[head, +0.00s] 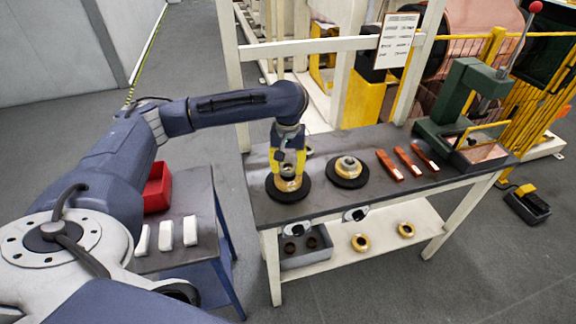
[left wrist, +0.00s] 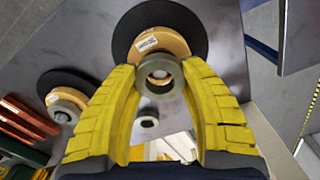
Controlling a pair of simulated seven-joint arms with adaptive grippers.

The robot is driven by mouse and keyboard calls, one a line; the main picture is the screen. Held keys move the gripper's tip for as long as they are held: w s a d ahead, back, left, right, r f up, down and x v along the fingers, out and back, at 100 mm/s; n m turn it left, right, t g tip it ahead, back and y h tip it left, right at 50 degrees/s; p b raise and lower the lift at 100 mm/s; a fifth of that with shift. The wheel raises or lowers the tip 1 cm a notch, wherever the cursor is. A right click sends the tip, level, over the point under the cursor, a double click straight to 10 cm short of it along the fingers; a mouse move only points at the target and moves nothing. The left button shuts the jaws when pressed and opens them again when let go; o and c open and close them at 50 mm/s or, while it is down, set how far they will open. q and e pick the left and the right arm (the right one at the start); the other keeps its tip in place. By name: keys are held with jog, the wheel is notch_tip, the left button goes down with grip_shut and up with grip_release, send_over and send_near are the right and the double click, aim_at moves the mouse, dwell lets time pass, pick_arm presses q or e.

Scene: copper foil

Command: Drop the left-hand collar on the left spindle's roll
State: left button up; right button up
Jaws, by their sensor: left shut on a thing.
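My left gripper (head: 288,172) is above the left spindle, pointing down. In the left wrist view its yellow fingers (left wrist: 160,80) are shut on a grey ring-shaped collar (left wrist: 160,73). The left spindle's roll (left wrist: 172,40), copper-gold with a white label, lies on a black disc (left wrist: 218,38) just beyond the collar. The collar overlaps the roll's edge in that view; I cannot tell whether they touch. In the head view the black disc (head: 288,194) shows below the gripper, and the fingers hide most of the roll. My right gripper is not in view.
The right spindle's roll (head: 347,167) has a grey piece at its middle. Another grey ring (left wrist: 148,122) lies on the table behind the left spindle. Copper bars (head: 389,165) and a green press (head: 465,105) stand to the right. A red bin (head: 157,187) is at left.

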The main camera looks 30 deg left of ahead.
pick_arm(q)
jog(key=shift+f, duration=0.45)
jog(key=o, duration=1.3)
jog(key=shift+r, duration=6.6)
